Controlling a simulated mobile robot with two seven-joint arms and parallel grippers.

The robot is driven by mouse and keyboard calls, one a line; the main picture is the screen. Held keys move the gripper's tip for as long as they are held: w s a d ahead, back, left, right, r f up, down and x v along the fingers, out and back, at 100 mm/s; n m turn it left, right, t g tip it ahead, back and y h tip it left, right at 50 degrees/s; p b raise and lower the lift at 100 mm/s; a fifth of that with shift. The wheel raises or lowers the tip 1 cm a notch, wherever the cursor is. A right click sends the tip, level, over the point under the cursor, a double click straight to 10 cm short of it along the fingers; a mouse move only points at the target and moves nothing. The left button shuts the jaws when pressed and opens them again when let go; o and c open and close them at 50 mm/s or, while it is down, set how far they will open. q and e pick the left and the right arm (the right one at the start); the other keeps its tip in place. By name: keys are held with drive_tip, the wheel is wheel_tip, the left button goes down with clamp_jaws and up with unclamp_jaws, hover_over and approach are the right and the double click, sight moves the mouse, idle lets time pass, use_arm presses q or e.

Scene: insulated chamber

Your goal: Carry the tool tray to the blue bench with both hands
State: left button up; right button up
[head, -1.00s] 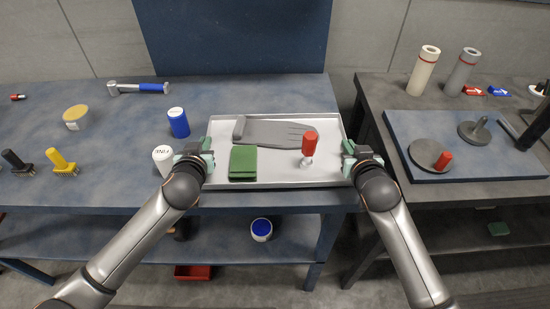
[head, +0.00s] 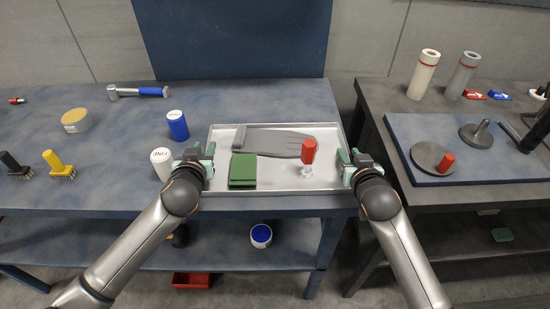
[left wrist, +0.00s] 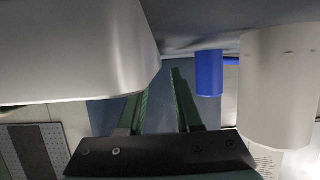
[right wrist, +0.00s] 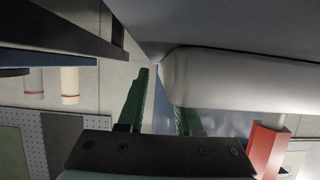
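The grey tool tray (head: 275,188) rests on the blue bench (head: 90,200) near its right end. In the left wrist view (left wrist: 160,95) and right wrist view (right wrist: 162,95) the fingers stand apart. The tray wall (left wrist: 70,50) hides one fingertip on each side. Each rim seems to lie between the fingers without being pinched.
A white cylinder (head: 161,164) stands close to my left gripper, with a blue can (head: 177,125) behind it. A dark bench (head: 480,200) stands right across a gap.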

use_arm(q)
drive_tip(key=shift+s+d+f, duration=0.1)
drive_tip(key=shift+s+f, duration=0.15)
drive_tip(key=shift+f, duration=0.2)
drive_tip(key=shift+s+f, duration=0.2)
drive_tip(key=shift+f, duration=0.25)
use_arm(e)
drive_tip(key=shift+w+f, duration=0.1)
drive_tip(key=shift+f, duration=0.05)
use_arm(q)
drive_tip(key=shift+s+r, duration=0.15)
drive_tip(key=shift+s, duration=0.05)
drive_tip(key=s+r, duration=0.1)
drive_tip(key=s, duration=0.1)
drive_tip(key=s+r, duration=0.3)
drive_tip(key=s, duration=0.1)
drive_tip(key=shift+d+r, duration=0.1)
drive_tip(key=shift+r, duration=0.05)
drive_tip(key=shift+s, duration=0.1)
use_arm(e)
drive_tip(key=v, duration=1.2)
